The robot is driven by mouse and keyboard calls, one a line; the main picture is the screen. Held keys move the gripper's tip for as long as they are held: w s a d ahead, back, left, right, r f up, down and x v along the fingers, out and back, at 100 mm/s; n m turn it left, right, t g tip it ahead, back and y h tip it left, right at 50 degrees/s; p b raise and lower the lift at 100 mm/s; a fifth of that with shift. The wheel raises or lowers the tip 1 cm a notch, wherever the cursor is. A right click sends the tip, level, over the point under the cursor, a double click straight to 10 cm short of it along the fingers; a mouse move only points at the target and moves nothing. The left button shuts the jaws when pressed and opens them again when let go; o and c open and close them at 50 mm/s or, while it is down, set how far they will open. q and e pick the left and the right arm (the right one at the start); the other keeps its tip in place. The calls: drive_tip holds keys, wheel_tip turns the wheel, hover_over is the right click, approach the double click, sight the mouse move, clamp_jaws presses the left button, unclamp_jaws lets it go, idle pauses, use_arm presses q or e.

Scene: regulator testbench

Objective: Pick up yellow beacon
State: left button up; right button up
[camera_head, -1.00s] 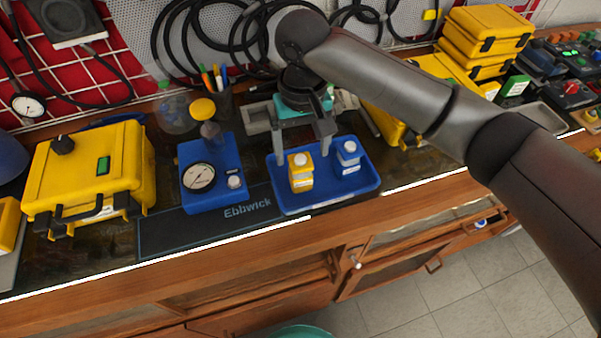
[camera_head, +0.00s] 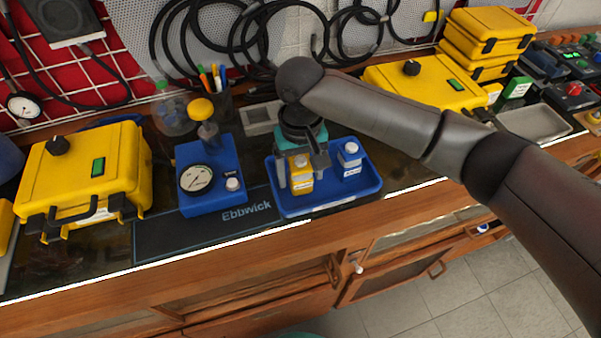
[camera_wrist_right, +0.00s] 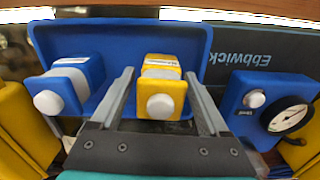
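The yellow beacon (camera_head: 301,181) has a white button on its front or top and stands in the left part of a blue tray (camera_head: 340,205). A blue beacon (camera_head: 350,159) stands to its right in the same tray. My right gripper (camera_head: 301,175) is lowered over the yellow beacon, with its fingers apart on either side of it. In the right wrist view the yellow beacon (camera_wrist_right: 161,92) sits between the open fingers, with a visible gap at each side. The blue beacon (camera_wrist_right: 70,86) is outside the fingers. My left gripper is not in view.
A blue gauge box (camera_head: 209,187) stands left of the tray on a dark mat (camera_head: 160,232). A yellow case (camera_head: 84,170) is further left. The bench's front edge is close to the blue tray.

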drive_tip(key=c, duration=1.2)
drive_tip(key=shift+r, duration=0.15)
